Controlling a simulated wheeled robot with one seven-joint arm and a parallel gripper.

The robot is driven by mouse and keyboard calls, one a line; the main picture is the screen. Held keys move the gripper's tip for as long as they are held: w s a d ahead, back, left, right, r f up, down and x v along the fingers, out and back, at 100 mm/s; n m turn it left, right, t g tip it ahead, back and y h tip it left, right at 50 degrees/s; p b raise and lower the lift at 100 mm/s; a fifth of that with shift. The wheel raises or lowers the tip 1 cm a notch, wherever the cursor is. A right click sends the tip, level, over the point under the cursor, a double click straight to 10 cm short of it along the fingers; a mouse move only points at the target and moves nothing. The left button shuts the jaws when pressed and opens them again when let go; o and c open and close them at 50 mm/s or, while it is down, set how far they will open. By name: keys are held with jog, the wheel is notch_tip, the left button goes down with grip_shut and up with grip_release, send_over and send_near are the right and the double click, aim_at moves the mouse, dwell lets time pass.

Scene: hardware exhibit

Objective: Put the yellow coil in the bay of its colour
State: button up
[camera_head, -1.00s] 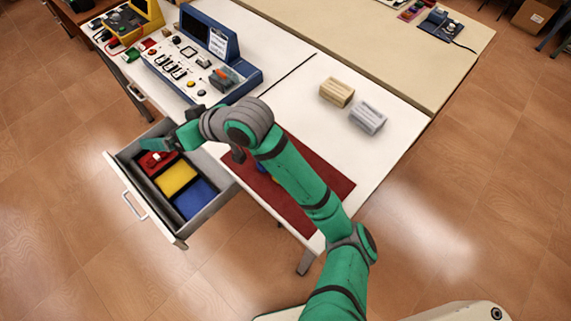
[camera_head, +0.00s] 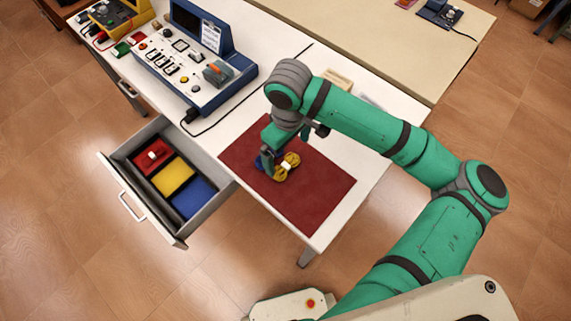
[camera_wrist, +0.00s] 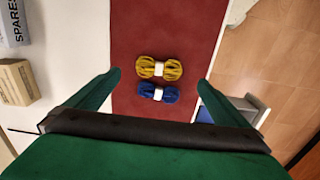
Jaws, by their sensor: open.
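The yellow coil (camera_head: 288,165), with a white band, lies on the red mat (camera_head: 310,200); it also shows in the wrist view (camera_wrist: 160,68). The blue coil (camera_wrist: 158,92) lies close beside it, partly hidden by my gripper in the head view. My gripper (camera_wrist: 159,78) is open and empty, above the two coils, with its fingers on either side of them in the wrist view. The open drawer (camera_head: 152,217) has a red bay holding a red coil (camera_head: 152,155), an empty yellow bay (camera_head: 173,177) and an empty blue bay (camera_head: 194,199).
A blue instrument console (camera_head: 205,60) stands on the white table left of the mat, its dark cable running near the mat. A tan box (camera_wrist: 17,82) and a white box marked SPARES (camera_wrist: 14,24) stand beside the mat. The drawer sticks out over open floor.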

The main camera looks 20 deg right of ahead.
aim_at(286, 165)
jog(key=shift+w+a+f, duration=0.1)
jog(key=shift+w+f, duration=0.05)
jog(key=shift+f, duration=1.95)
jog(key=shift+w+a+f, duration=0.1)
jog(key=shift+w+f, duration=0.05)
jog(key=shift+f, duration=1.9)
jog(key=c, duration=1.1)
jog(key=shift+r, duration=0.15)
jog(key=shift+r, duration=0.25)
notch_tip(286, 165, up, 2)
jog(key=shift+r, duration=0.1)
jog(key=s+a+r, duration=0.2)
jog(key=a+r, duration=0.1)
jog(key=s+a+r, duration=0.3)
jog(key=a, duration=0.1)
jog(key=s+a+r, duration=0.3)
jog(key=a+r, duration=0.1)
jog(key=shift+a, duration=0.15)
